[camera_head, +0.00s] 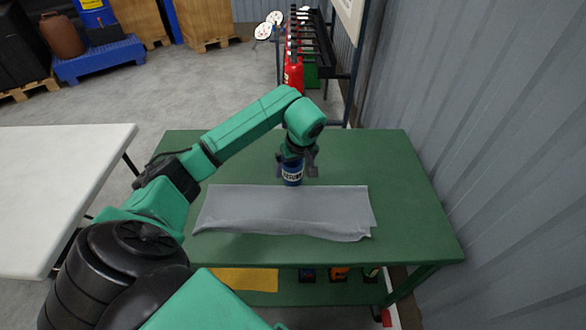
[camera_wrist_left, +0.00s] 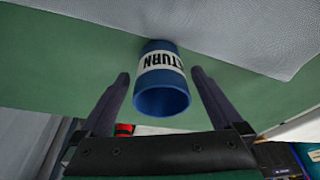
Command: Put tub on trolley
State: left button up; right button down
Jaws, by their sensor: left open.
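The blue tub (camera_head: 292,178), with a white band and dark lettering, is at the back edge of the grey cloth on the green table (camera_head: 410,190). It seems to stand upright there. My left gripper (camera_head: 298,160) reaches down over it from above. In the left wrist view the tub (camera_wrist_left: 162,98) shows between the two open fingers of the left gripper (camera_wrist_left: 160,82), with a gap on each side. I cannot tell for sure which table is the trolley. My right gripper is out of view.
A folded grey cloth (camera_head: 285,210) covers the table's middle. A white table (camera_head: 50,180) stands at the left. Red extinguishers (camera_head: 293,75) stand on a rack behind. A corrugated wall (camera_head: 480,120) is close on the right. Small items and a yellow sheet (camera_head: 245,279) lie below the tabletop.

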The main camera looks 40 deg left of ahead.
pick_arm(q)
jog(key=v, duration=1.1)
